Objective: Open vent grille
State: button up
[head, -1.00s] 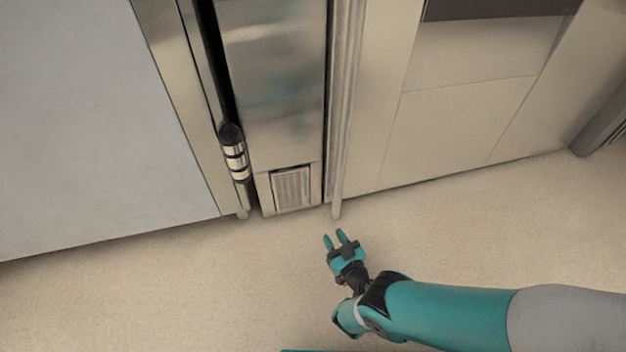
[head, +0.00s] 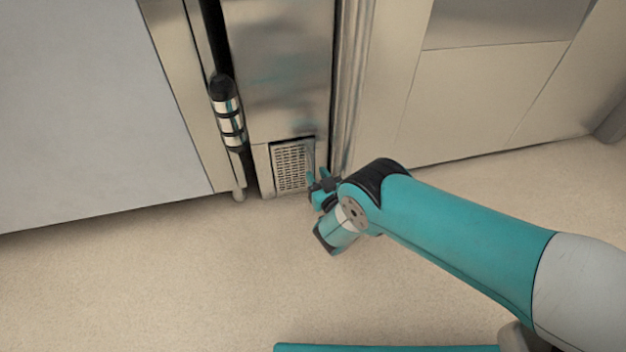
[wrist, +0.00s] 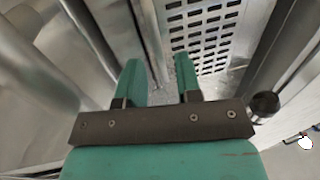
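The vent grille (head: 291,167) is a small perforated metal panel low on the narrow steel cabinet front, just above the floor. In the wrist view the grille (wrist: 208,38) shows at the top right of centre, with rows of dark slots. My gripper (head: 317,180) is beside the grille's lower right edge in the head view. In the wrist view my gripper's teal fingers (wrist: 159,75) are apart with nothing between them, pointing at the grille's lower edge region. I cannot tell whether a fingertip touches the grille.
A cylinder with dark bands (head: 229,118) stands upright left of the cabinet panel. A vertical metal post (head: 350,90) runs just right of the grille. A large grey panel (head: 80,110) fills the left. The floor (head: 150,280) in front is clear.

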aim_at(295, 172)
jog(key=shift+b+x, duration=0.9)
jog(key=shift+x, duration=0.55)
jog(key=shift+c, duration=0.2)
grip_shut()
